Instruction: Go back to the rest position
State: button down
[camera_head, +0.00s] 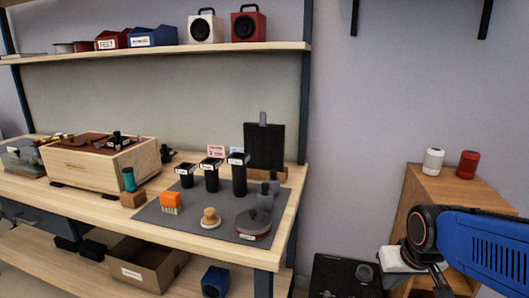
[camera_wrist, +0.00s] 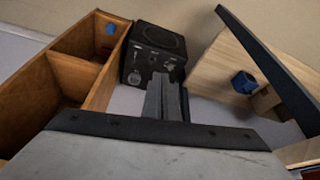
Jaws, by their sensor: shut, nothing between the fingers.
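My gripper (camera_wrist: 166,98) is in the middle of the wrist view, its two dark fingers together and empty. My blue arm reaches in from the right edge of the head view, in front of a wooden cabinet (camera_head: 412,200). The gripper hangs low there, and its fingertips are hard to make out. In the wrist view a black box with a round top and small knobs (camera_wrist: 153,52) stands beyond the fingers. I cannot tell whether the fingers touch it, but they appear apart from it.
A workbench (camera_head: 100,203) with a grey mat (camera_head: 158,213) holding several tools is at left. A shelf (camera_head: 200,48) with two speakers is above. A white can (camera_head: 433,161) and a red can (camera_head: 467,164) stand on the cabinet. An open wooden compartment (camera_wrist: 72,78) is left in the wrist view.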

jog(key=s+a+r, duration=0.2)
jog(key=s+r, duration=0.2)
jog(key=s, duration=0.6)
jog(key=shift+a+n, duration=0.2)
jog(key=shift+n, duration=0.2)
